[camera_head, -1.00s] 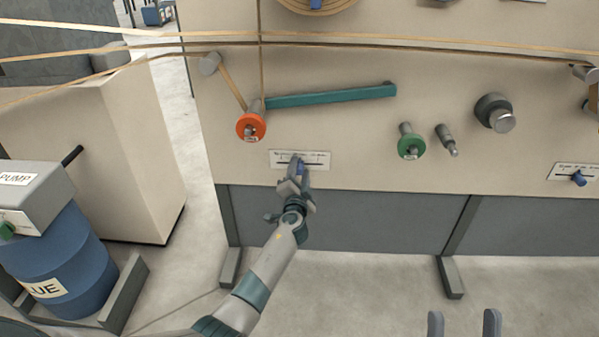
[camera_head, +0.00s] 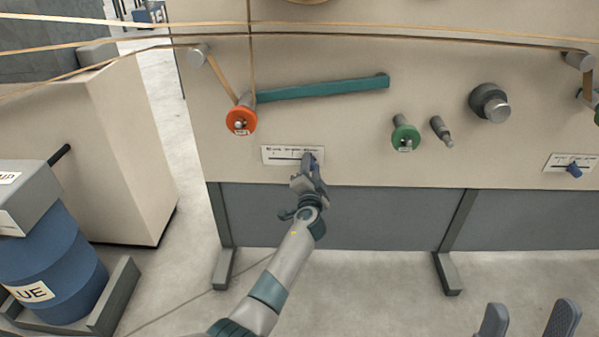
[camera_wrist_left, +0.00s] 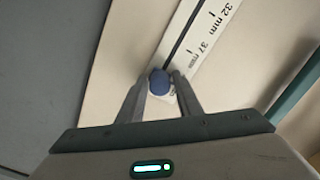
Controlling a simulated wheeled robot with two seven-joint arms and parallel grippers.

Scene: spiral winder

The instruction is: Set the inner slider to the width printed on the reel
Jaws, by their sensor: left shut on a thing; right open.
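My left gripper (camera_head: 309,165) is shut on a blue slider knob (camera_wrist_left: 159,82) on a white scale plate (camera_head: 280,153) low on the beige panel. In the left wrist view, the knob sits between the two fingertips, near the lower end of the slot. Marks 32 mm and 37 mm show on the plate (camera_wrist_left: 212,30), with the knob close to and beyond the 37 mm text. An orange-red reel (camera_head: 241,120) hangs above; its small label is unreadable. My right gripper (camera_head: 528,320) is open and empty at the bottom right.
A teal bar (camera_head: 325,88) and a green-rimmed roller (camera_head: 405,137) are on the panel above. A second scale plate with a blue knob (camera_head: 574,170) is at the right. Strands cross the top. A blue drum (camera_head: 55,265) stands at left.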

